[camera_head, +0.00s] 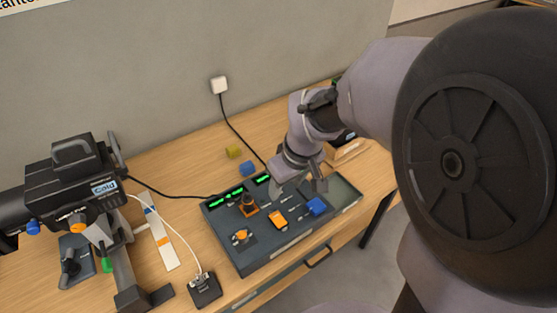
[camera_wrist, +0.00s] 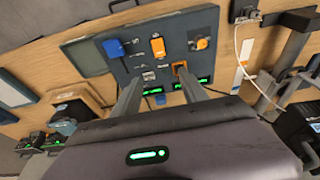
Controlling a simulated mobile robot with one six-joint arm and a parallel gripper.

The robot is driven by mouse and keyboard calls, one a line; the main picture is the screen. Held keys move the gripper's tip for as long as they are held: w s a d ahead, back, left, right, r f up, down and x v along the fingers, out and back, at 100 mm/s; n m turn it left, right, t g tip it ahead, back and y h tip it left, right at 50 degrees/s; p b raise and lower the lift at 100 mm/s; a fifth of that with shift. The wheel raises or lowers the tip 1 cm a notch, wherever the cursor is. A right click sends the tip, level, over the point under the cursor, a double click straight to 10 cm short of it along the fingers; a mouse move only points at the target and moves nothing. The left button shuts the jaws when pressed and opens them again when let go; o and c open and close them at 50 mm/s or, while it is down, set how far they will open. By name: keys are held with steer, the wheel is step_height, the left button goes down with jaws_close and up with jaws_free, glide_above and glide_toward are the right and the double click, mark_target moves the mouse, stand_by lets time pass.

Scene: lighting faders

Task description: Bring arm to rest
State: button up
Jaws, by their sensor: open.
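My gripper (camera_head: 298,187) is open, with nothing visible between its fingers. It hangs over the back part of a dark control panel (camera_head: 243,262) on the wooden table. In the wrist view my two fingers (camera_wrist: 158,78) reach toward the same panel (camera_wrist: 190,22). The panel carries an orange fader cap (camera_head: 278,220), a blue fader cap (camera_head: 316,206), an orange knob (camera_head: 240,237) and a dark lever on an orange base (camera_head: 249,206). Green displays (camera_head: 227,196) glow along its back edge. I cannot tell the exact gap between fingertips and panel.
A large camera-like device (camera_head: 75,178) on a stand is at the left. A yellow block (camera_head: 234,152) and a blue block (camera_head: 248,169) lie behind the panel. A small black box (camera_head: 204,290) with a cable is at the front. Cables cross the table.

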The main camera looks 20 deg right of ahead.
stand_by(0.4)
steer(key=s+a+m+t+b, duration=0.1)
steer(key=s+m+b, duration=0.1)
steer(key=s, duration=0.3)
steer(key=s+a+r+m+t+b, duration=0.1)
steer(key=s+a+m+b, duration=0.1)
steer(key=s+m+b, duration=0.1)
steer(key=s+a+m+t+y+b, duration=0.1)
steer(key=s+a+m+b, duration=0.1)
steer(key=s, duration=0.5)
steer(key=shift+s+r+m+b, duration=0.25)
steer(key=shift+m+b, duration=0.25)
steer(key=shift+b, duration=0.5)
